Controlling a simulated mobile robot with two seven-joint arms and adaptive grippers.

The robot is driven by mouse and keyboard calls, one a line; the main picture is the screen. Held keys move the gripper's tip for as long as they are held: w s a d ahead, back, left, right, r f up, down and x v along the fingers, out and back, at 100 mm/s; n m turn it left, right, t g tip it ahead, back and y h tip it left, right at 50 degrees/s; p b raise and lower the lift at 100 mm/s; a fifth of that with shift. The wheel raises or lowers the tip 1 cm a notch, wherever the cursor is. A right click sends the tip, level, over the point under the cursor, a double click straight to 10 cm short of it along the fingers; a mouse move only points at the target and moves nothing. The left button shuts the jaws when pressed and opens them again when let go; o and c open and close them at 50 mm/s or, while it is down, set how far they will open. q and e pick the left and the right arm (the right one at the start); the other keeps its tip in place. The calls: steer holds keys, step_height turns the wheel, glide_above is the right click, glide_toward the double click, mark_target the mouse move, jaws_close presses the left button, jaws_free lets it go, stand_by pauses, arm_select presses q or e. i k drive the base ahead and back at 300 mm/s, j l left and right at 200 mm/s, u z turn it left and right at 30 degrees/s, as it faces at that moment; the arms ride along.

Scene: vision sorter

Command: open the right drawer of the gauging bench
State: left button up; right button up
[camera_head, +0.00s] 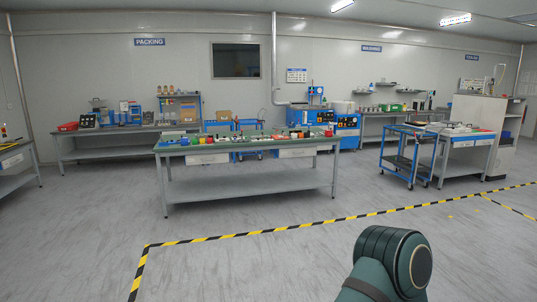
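A long grey bench (250,187) with a green top stands in the middle of the room. Two light drawer fronts hang under its top, a left drawer (208,158) and a right drawer (296,153). Both look shut. No label naming this as the gauging bench is readable, but it is the bench on which two drawers show. Several small coloured parts lie on its top. My grippers are both out of view; only a dark green link of my own arm shows at the bottom right, far in front of the bench.
Open grey floor (240,270) lies before the bench, crossed by a yellow-black tape line (290,228). A blue cart (405,155) and another bench (465,141) stand to the right. The packing bench (75,155) stands behind on the left.

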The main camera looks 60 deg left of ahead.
mark_target(308, 151)
steer(key=u, duration=1.85)
steer(key=i+z, duration=0.1)
steer(key=i, duration=6.6)
steer(key=i+z, duration=0.15)
steer(key=i, duration=0.95)
